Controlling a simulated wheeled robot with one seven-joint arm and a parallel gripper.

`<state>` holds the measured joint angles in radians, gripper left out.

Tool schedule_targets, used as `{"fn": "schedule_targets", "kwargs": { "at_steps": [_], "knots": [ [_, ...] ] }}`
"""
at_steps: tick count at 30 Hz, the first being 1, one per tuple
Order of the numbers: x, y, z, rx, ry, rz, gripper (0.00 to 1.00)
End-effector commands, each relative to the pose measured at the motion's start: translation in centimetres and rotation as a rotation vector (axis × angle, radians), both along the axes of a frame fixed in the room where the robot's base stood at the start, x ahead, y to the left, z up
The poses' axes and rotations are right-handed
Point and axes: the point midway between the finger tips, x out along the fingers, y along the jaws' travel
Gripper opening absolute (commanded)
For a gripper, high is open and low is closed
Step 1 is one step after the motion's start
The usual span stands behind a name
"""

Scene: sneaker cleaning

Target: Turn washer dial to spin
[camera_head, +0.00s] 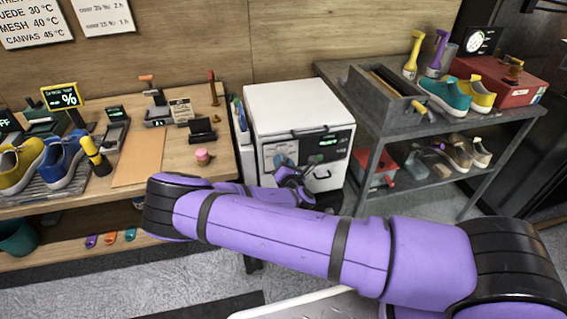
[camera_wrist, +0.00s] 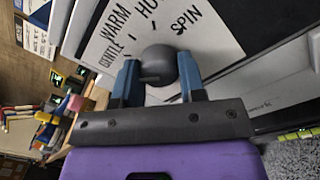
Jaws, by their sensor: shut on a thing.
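The washer (camera_head: 296,108) is a white box unit standing between the wooden bench and the grey metal shelf, with a panel and a green display on its front. In the wrist view its dial (camera_wrist: 158,64) is a dark grey round knob on a white label panel (camera_wrist: 207,43). The labels GENTLE, WARM, HOT (partly cut off) and SPIN run around it. My gripper (camera_wrist: 158,84) has its two blue fingers on either side of the dial, shut on it. In the head view my gripper (camera_head: 283,161) is at the washer's front, partly hidden by my purple arm. I cannot tell exactly which label the dial points at.
The wooden bench (camera_head: 134,153) on the left holds shoes, tools and a pink item (camera_head: 202,157). The grey shelf (camera_head: 386,122) on the right holds a tool caddy (camera_head: 372,93), sneakers and a red box (camera_head: 515,88). Both stand close to the washer's sides.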

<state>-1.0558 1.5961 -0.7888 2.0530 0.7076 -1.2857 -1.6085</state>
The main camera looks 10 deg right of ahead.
Motion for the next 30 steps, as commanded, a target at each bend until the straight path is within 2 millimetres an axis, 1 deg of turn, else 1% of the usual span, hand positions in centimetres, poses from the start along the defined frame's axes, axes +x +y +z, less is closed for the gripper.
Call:
{"fn": "schedule_targets", "kwargs": {
  "at_steps": [30],
  "knots": [
    [-0.02,0.08,0.06,0.967,0.000,-0.002,0.14]
  ]
}}
